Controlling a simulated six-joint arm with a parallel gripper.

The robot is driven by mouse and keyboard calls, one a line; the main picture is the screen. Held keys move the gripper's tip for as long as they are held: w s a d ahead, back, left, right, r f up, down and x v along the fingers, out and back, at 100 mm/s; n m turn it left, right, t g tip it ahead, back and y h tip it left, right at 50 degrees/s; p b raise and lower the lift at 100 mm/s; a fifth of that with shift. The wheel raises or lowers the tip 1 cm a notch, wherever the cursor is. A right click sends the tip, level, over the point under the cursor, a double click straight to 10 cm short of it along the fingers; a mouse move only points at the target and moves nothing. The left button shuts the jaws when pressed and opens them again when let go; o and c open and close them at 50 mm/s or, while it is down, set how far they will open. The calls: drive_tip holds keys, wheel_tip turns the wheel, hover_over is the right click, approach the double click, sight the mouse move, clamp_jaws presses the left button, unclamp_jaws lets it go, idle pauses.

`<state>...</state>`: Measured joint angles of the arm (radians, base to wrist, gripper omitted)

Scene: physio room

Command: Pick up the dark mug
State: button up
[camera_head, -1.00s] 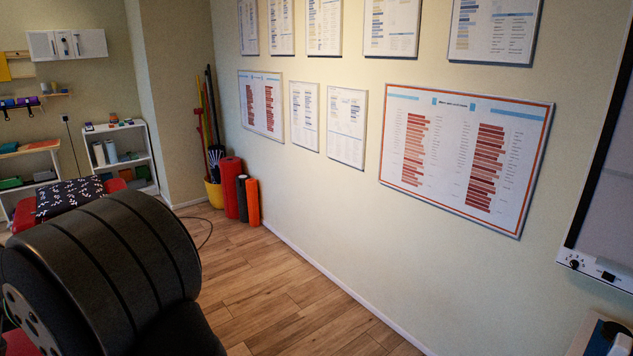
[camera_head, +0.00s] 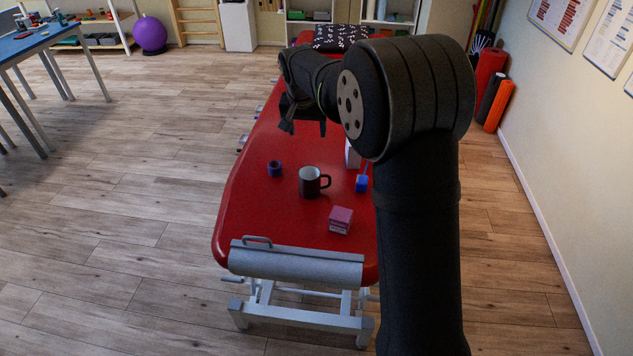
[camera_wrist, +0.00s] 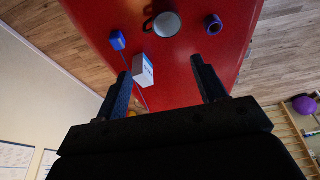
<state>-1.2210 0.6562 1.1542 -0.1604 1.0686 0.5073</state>
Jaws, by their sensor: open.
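The dark mug (camera_head: 310,182) stands upright on the red treatment table (camera_head: 250,215), its handle to the right in the head view. In the head view my gripper (camera_head: 302,120) is above the table, behind the mug, partly hidden by my arm.
A purple roll (camera_head: 275,168) lies left of the mug, a pink box (camera_head: 340,220) in front. A blue object (camera_head: 361,183) and a white box (camera_head: 352,155) are to its right, partly behind my arm. A black patterned cushion (camera_head: 341,37) lies at the far end.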

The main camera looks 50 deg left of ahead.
sight(325, 176)
drive_tip(key=w+a+f+g+h, duration=0.2)
drive_tip(key=w+a+f+g, duration=0.15)
drive_tip(key=w+f, duration=0.75)
drive_tip(key=shift+t, duration=0.35)
drive_tip(key=f, duration=1.2)
drive_tip(key=shift+s+a+f, duration=0.15)
drive_tip(key=shift+s+a, duration=0.15)
drive_tip(key=f, duration=0.5)
drive_tip(key=shift+s+a+f, duration=0.1)
drive_tip(key=shift+s+a, duration=0.1)
drive_tip(key=shift+a, duration=0.05)
drive_tip(key=c, duration=1.4)
